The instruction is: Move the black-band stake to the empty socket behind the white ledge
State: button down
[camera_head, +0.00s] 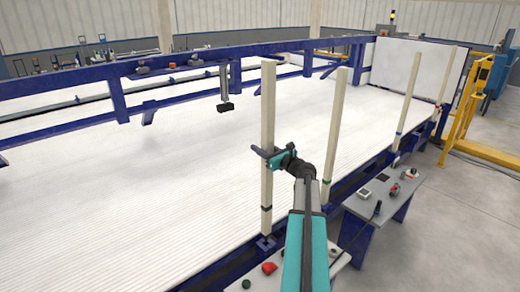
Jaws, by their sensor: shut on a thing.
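The black-band stake (268,100) is a tall, pale square post standing upright in the middle of the picture, with a dark band near its foot. My gripper (268,154) is shut on it at about mid-height, coming from the right side. The foot of the stake is at a blue bracket socket (265,242) on the near edge of the bed; I cannot tell whether it sits in it or just above. I cannot clearly pick out the white ledge or an empty socket behind it.
A green-banded stake (335,130) stands close to the right, with two further stakes (408,95) (446,78) farther along the edge. Grey side tables (372,200) hold small items. The white ribbed bed (130,215) is broad and mostly clear; a dark hanging device (224,95) is over it.

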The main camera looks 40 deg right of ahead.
aim_at(262, 163)
jog(key=shift+f+b, duration=2.5)
jog(key=shift+f, duration=1.2)
dwell(1.9)
jog(key=c, duration=1.1)
grip_release()
jog(key=shift+f, duration=0.15)
jog(key=shift+s+a+b, duration=0.15)
jog(key=shift+s+b, duration=0.35)
jog(key=shift+s, duration=1.8)
jog(key=shift+s+a+b, duration=0.2)
jog(key=shift+s+b, duration=0.25)
jog(key=shift+s, duration=1.85)
jog(key=shift+s+a+b, duration=0.15)
jog(key=shift+s+b, duration=0.35)
jog(key=shift+s, duration=1.8)
